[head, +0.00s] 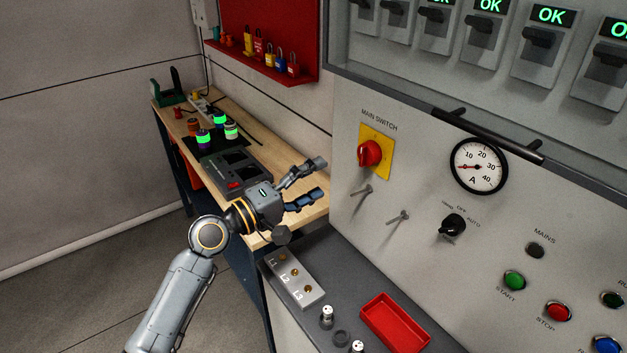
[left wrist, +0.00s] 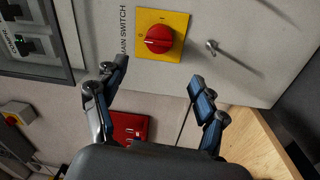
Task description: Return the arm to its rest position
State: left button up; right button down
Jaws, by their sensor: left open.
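My left arm comes in from the lower left in the head view. Its gripper (head: 305,183) is open and empty, above the front end of the wooden bench and left of the main switch. The left wrist view shows the two fingers (left wrist: 160,84) spread apart with nothing between them. The red main switch knob (head: 369,153) on its yellow plate is apart from the fingers; it also shows beyond them in the left wrist view (left wrist: 159,39). My right gripper is in neither view.
The wooden bench (head: 262,160) carries a dark device (head: 236,172) and several green-banded cylinders. The grey cabinet panel (head: 380,235) stands close on the right, with metal pegs sticking out. Below it, a dark ledge holds a red tray (head: 395,322) and a terminal block (head: 294,280). Open floor lies left.

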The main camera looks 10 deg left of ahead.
pick_arm(q)
jog(key=s+f+m+g+y, duration=0.2)
jog(key=s+f+m, duration=0.1)
jog(key=s+f, duration=0.5)
jog(key=s+f+m+g+y, duration=0.25)
jog(key=s+f, duration=0.25)
jog(key=f, duration=0.4)
jog(key=s+a+f+m+g+y, duration=0.1)
jog(key=s+a+f+g+y, duration=0.2)
jog(key=s, duration=0.4)
jog(key=s+a+f+m+g+y, duration=0.1)
jog(key=s+a+f+y, duration=0.3)
jog(key=s, duration=0.3)
jog(key=s+a+f+m+g+y, duration=0.1)
jog(key=s+a+f+m+y, duration=0.15)
jog(key=s+a, duration=0.35)
notch_tip(320, 180, down, 30)
jog(key=s+d+f+g+h+b, duration=0.1)
jog(key=s+g+b, duration=0.1)
jog(key=b, duration=0.2)
jog(key=s+a+f+b, duration=0.2)
jog(key=s+f+b, duration=0.1)
jog(key=s+f, duration=1.4)
notch_tip(320, 180, down, 2)
jog(key=shift+a+n+g, duration=0.3)
jog(key=shift+g, duration=0.05)
